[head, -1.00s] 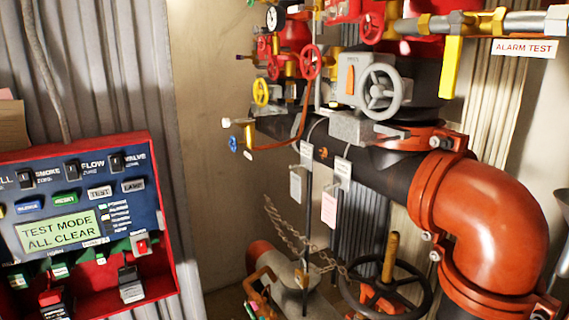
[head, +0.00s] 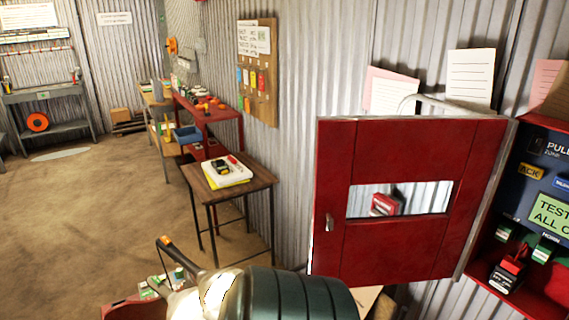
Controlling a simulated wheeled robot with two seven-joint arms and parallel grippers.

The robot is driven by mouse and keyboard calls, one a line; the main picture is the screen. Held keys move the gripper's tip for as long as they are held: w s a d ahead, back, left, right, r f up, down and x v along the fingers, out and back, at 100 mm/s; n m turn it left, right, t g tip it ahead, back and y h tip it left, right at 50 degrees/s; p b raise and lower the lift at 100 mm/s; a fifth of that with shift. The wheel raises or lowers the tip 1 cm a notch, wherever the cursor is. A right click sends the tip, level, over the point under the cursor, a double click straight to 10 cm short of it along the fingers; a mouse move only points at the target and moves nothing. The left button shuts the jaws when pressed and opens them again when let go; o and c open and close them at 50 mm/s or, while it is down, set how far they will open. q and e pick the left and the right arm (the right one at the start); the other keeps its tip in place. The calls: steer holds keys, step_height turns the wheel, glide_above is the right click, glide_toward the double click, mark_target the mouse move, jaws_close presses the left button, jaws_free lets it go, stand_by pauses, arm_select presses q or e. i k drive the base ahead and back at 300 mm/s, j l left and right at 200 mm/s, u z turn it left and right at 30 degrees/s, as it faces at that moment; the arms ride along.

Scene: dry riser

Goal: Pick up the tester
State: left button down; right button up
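A small black and yellow handheld device (head: 221,167), which looks like the tester, lies on a white tray (head: 243,176) on a small wooden side table (head: 262,182) left of centre in the head view. A small red item (head: 232,159) lies beside it on the tray. The device is too small to read any markings.
A red panel door (head: 410,155) stands open at the right, beside the alarm panel (head: 549,213). A red bench (head: 207,113) stands beyond the side table.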

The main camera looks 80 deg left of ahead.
mark_target(219, 166)
steer(key=u, duration=3.25)
steer(key=i+j+u, duration=0.15)
steer(key=j+u, duration=0.15)
steer(key=j, duration=0.25)
steer(key=i+j+u, duration=0.3)
steer(key=j, duration=0.2)
steer(key=i+j+u, duration=0.2)
steer(key=j+u, duration=0.15)
steer(key=i+j+u, duration=0.3)
steer(key=j, duration=0.2)
steer(key=i+j+u, duration=0.2)
steer(key=i, duration=0.2)
steer(key=i+j+u, duration=0.2)
steer(key=i, duration=0.25)
steer(key=i+z, duration=0.3)
steer(key=i, duration=0.3)
steer(key=i+z, duration=0.3)
steer(key=i, duration=0.3)
